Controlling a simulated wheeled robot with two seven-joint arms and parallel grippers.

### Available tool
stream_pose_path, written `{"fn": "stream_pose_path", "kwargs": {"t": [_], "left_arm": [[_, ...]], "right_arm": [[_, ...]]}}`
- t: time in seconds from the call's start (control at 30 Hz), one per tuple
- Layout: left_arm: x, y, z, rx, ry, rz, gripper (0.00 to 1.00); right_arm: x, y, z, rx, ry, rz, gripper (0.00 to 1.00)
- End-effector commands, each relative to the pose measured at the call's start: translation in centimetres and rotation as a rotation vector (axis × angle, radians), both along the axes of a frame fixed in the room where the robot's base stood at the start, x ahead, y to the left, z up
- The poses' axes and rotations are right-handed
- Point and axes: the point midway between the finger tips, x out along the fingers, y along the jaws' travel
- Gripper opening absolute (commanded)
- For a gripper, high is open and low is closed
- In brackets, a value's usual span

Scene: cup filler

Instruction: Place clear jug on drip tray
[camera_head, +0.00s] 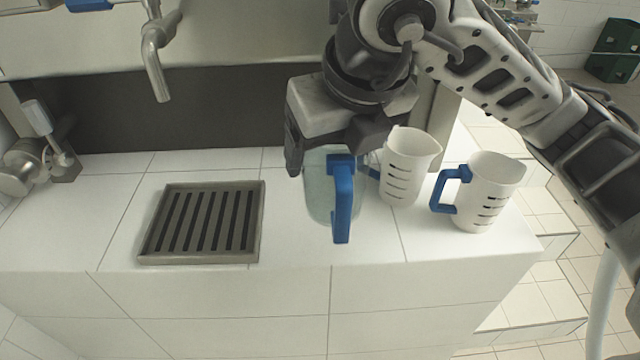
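The clear jug (317,190), see-through with a blue handle (342,205) facing me, is at the middle of the white tiled counter. The drip tray (257,215), a grey square frame with dark slots, lies empty to its left. My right gripper (331,158) reaches in from the right, over the top of the jug. Its fingers are spread wide, one on each side of the jug's upper part and handle. The gripper hides part of the jug's rim, and I see no clear grip on it. My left gripper is not in view.
Two white jugs with blue handles, a nearer one (483,195) and a farther one (411,170), stand right of the clear jug, close to the gripper. A metal tap (155,60) hangs above the tray's far side. The counter's front edge is close.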

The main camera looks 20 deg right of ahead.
Motion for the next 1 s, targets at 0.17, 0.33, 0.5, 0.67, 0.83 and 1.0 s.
{"fn": "stream_pose_path", "kwargs": {"t": [0.17,0.33,0.5,0.67,0.83,1.0], "left_arm": [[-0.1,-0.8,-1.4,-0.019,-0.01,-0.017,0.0],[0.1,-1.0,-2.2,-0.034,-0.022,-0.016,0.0],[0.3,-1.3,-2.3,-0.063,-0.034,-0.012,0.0],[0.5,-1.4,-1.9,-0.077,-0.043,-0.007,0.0],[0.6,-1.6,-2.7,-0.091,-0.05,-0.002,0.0],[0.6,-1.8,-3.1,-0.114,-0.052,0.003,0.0]], "right_arm": [[3.9,-2.5,-2.9,0.003,0.005,-0.007,0.54],[6.8,-4.2,-5.7,0.0,0.005,-0.002,0.54],[8.4,-5.2,-7.6,0.001,0.003,0.0,0.54],[9.0,-5.5,-8.1,0.001,0.002,0.003,0.54],[9.6,-5.9,-10.2,0.0,0.003,0.004,0.54],[9.6,-5.9,-12.2,0.0,0.002,0.003,0.54]]}}
